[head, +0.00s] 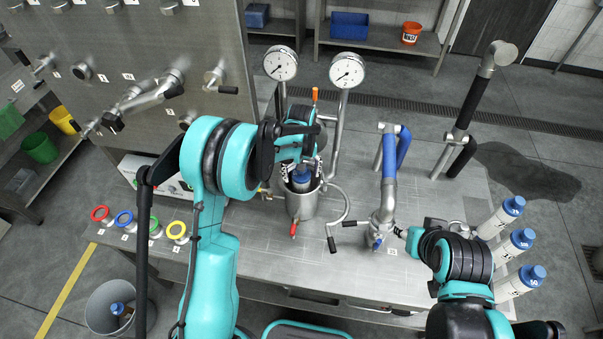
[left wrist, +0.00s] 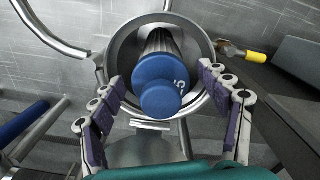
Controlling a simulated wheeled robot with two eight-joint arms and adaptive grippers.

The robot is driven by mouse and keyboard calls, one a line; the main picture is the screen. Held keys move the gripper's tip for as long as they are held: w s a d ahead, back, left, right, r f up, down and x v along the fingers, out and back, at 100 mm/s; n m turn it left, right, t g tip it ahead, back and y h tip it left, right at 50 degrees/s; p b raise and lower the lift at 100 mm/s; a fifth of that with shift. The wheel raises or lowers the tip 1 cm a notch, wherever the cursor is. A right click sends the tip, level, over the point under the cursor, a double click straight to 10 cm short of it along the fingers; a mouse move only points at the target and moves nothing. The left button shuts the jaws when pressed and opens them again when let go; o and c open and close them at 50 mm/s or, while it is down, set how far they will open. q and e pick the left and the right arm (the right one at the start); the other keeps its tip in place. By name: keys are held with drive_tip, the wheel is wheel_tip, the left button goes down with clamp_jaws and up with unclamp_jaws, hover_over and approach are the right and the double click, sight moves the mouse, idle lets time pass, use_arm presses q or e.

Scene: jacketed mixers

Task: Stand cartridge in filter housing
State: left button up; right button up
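The filter housing (head: 303,206) is an open steel cup on the bench, below two gauges. A cartridge with a blue cap (head: 301,181) is inside it. In the left wrist view the cartridge's blue numbered cap (left wrist: 160,84) and dark ribbed body show within the housing's rim (left wrist: 113,55); its bottom is hidden. My left gripper (head: 301,170) is above the housing. Its fingers (left wrist: 162,115) are spread either side of the cap, with gaps to it.
Several white blue-capped cartridges (head: 510,240) stand at the bench's right end. A grey bin (head: 103,318) at lower left holds a dark blue-capped cartridge. Coloured rings (head: 124,219) lie along the left front edge. A steel panel (head: 130,60) rises at back left.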

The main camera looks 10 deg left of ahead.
use_arm(q)
wheel_tip(320, 180, up, 12)
drive_tip(key=shift+f+p, duration=0.1)
drive_tip(key=shift+p, duration=0.6)
drive_tip(key=shift+s+r, duration=0.1)
drive_tip(key=shift+r, duration=0.3)
drive_tip(key=s+a+r+m+t, duration=0.2)
drive_tip(key=s+r, duration=0.3)
drive_tip(key=s, duration=0.3)
drive_tip(key=s+a+r+m+t, duration=0.1)
drive_tip(key=s+a+r+t, duration=0.2)
drive_tip(key=s, duration=0.6)
drive_tip(key=s+f+m+t, duration=0.1)
drive_tip(key=s+t, duration=0.1)
drive_tip(key=s, duration=0.5)
drive_tip(key=shift+a+f+m, duration=0.2)
drive_tip(key=shift+a+m, duration=0.1)
drive_tip(key=shift+a, duration=0.05)
drive_tip(key=shift+s, duration=0.15)
